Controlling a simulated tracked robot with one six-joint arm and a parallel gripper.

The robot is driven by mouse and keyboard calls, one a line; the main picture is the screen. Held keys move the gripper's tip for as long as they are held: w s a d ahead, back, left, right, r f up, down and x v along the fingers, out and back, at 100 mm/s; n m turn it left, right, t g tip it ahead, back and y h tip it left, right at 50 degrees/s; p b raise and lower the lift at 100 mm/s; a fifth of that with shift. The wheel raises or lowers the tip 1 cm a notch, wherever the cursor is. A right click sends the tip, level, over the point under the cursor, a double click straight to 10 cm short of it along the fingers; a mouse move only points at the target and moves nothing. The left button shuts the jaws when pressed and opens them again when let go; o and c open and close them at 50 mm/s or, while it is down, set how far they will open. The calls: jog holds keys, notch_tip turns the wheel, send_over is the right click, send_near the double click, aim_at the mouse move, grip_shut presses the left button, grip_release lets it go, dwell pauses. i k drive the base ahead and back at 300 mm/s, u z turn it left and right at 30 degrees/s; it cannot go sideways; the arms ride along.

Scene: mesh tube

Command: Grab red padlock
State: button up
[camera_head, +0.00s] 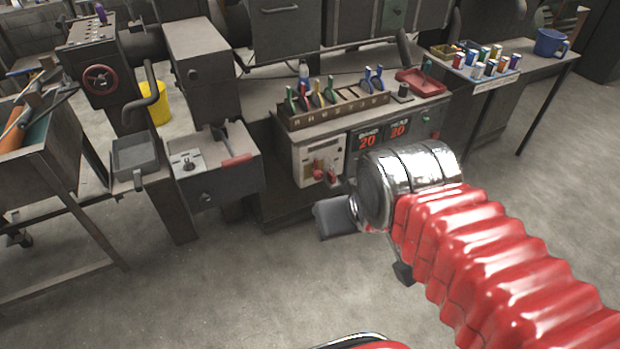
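A small red object that looks like the padlock (319,174) shows low on the white front panel (303,157) of the bench cabinet, left of the orange "20" displays. A second small red piece (331,177) is just right of it. I cannot tell whether the two are one thing. My gripper (334,217) is below and slightly right of them in the picture, apart from them. It is a dark grey block past my silver wrist. My wrist hides part of it, and I cannot see its finger gap.
A tool rack (338,108) with coloured pliers and a red tray (420,82) sit on the bench above. Open concrete floor (235,290) lies in front.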

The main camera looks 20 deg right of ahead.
aim_at(331, 176)
jog(key=u, duration=0.35)
jog(key=i, duration=1)
